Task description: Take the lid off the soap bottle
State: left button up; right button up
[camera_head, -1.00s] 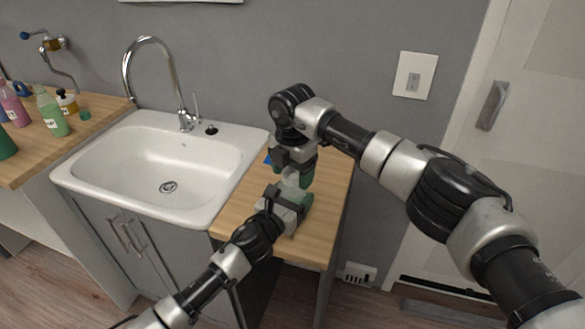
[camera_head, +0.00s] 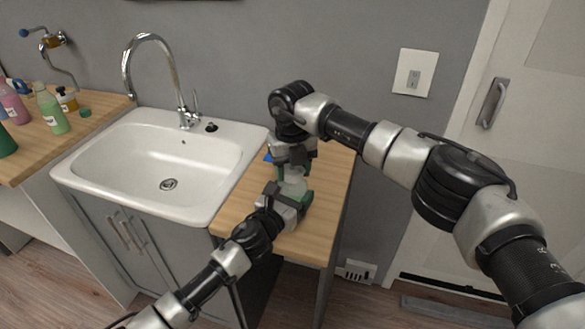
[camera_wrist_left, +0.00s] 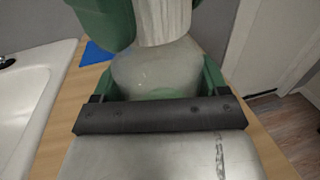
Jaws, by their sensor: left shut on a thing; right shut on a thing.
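The soap bottle (camera_head: 293,184), pale and translucent, stands upright at the right-hand counter. My left gripper (camera_head: 293,196) is shut around its body; in the left wrist view, the green fingers flank the bottle's rounded shoulder (camera_wrist_left: 155,70). The lid (camera_wrist_left: 166,20), white and ribbed, shows directly above the shoulder. My right gripper (camera_head: 292,168) points down from above and is shut on the lid; one of its green fingers (camera_wrist_left: 107,24) shows beside it. I cannot tell whether the lid still touches the bottle's neck, which is hidden.
The wooden counter (camera_head: 240,207) is narrow, with the white sink (camera_head: 150,165) to its left. A blue item (camera_head: 268,158) lies behind the grippers; it also shows in the left wrist view (camera_wrist_left: 96,53). Several bottles, one light green (camera_head: 52,112), stand on the far-left counter.

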jog(key=n, duration=1.7)
jog(key=shift+n, duration=0.4)
jog(key=n, duration=0.6)
jog(key=shift+r+n, duration=0.1)
jog(key=shift+n, duration=0.3)
jog(key=shift+r, duration=0.15)
jog(key=shift+r, duration=0.95)
